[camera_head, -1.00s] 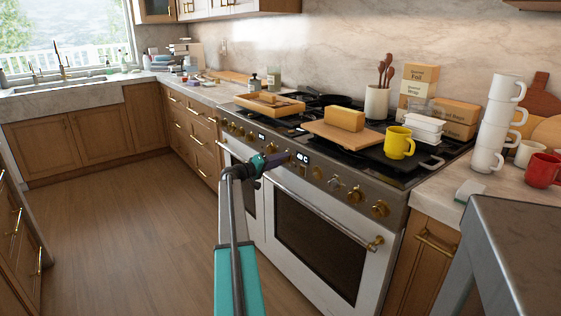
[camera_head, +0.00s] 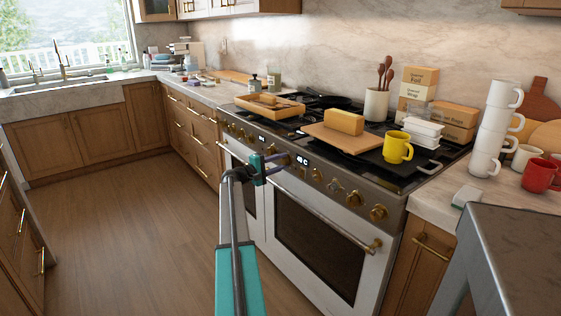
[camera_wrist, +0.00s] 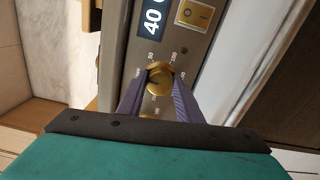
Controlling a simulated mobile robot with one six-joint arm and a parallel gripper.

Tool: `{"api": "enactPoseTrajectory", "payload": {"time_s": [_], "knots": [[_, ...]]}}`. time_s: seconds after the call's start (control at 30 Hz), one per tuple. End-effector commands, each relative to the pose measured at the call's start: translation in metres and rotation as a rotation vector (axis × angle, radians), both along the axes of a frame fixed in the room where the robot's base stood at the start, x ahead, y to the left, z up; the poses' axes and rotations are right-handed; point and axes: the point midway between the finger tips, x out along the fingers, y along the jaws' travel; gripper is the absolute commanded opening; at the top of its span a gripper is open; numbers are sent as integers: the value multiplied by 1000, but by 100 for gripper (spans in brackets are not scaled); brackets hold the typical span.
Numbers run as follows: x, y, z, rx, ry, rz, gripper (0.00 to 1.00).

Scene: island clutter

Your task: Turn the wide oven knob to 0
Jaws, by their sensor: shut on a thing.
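A brass oven knob (camera_wrist: 160,77) is on the grey-brown front panel of the range, with a printed dial scale around it, in the wrist view. My gripper (camera_wrist: 159,92) is shut on this knob, with one purple-grey finger on each side of it. In the head view my gripper (camera_head: 280,160) reaches the panel just left of a lit display (camera_head: 302,161). The knob is hidden there behind the gripper. The wrist view shows the display (camera_wrist: 152,18) reading 40 and part of a further character. I cannot read the knob's exact setting.
Several other brass knobs (camera_head: 379,212) line the panel. Oven handles (camera_head: 320,216) run below it. A cutting board (camera_head: 330,140), a yellow mug (camera_head: 397,147) and a wooden tray (camera_head: 268,110) sit on the cooktop. A grey metal surface (camera_head: 520,235) stands at lower right. The floor at left is clear.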

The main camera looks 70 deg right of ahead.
Motion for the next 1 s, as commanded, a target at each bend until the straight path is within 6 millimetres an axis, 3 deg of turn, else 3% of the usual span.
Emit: {"api": "enactPoseTrajectory", "payload": {"time_s": [0.63,0.67,0.77,1.0], "knots": [[0,-1,1,45,72,3,10],[0,-1,1,45,72,3,34],[0,-1,1,44,72,2,51],[0,-1,1,45,71,1,51]]}}
